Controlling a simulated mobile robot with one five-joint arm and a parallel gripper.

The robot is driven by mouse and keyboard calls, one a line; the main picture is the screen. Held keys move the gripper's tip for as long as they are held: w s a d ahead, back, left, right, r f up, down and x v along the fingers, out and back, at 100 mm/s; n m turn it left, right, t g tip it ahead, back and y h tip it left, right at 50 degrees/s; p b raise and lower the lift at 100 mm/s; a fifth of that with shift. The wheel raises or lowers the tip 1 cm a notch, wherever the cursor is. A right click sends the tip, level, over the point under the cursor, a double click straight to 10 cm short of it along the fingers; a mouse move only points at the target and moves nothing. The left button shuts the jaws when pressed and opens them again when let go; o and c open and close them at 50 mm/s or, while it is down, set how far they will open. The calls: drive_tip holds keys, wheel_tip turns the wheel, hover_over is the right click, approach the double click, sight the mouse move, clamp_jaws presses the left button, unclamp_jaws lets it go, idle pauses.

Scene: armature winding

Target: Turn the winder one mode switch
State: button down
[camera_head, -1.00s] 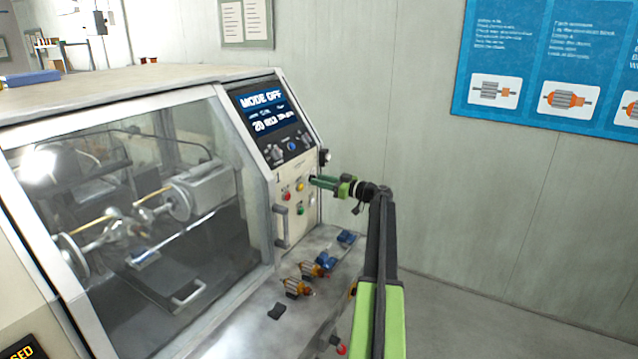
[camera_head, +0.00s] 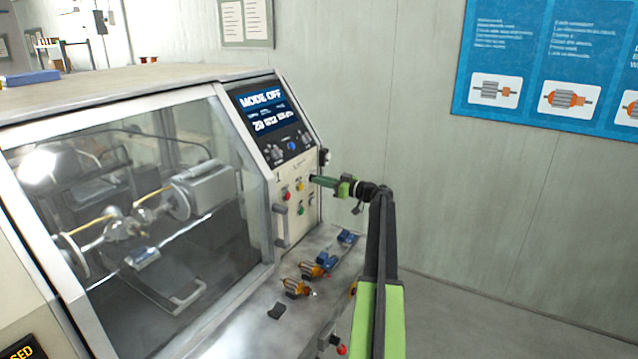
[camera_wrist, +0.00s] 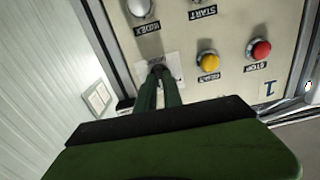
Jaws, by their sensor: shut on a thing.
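The winder one control panel (camera_head: 294,197) is on the front of the machine, with a number 1 mark in the wrist view. The mode switch (camera_wrist: 158,68) is a small dark knob on a pale plate, partly hidden by my fingertips. My gripper (camera_head: 314,180) reaches the panel from the right, its green fingers pointing at it. In the wrist view, my gripper (camera_wrist: 160,78) is shut on the switch, with the fingertips close together at the knob. The display (camera_head: 264,107) above reads MODE OFF.
Yellow (camera_wrist: 208,60) and red (camera_wrist: 260,49) buttons sit close beside the switch, with a white button (camera_wrist: 138,8) beyond. Orange-wound armatures (camera_head: 297,287) and blue parts (camera_head: 346,237) lie on the ledge below. The wall side at right is open floor.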

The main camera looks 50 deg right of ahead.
drive_tip(key=shift+w+m, duration=0.1)
drive_tip(key=shift+m, duration=4.2)
drive_tip(key=shift+d+r, duration=0.1)
drive_tip(key=c, duration=1.5)
unclamp_jaws()
drive_tip(key=v, duration=1.7)
drive_tip(key=shift+s, duration=0.25)
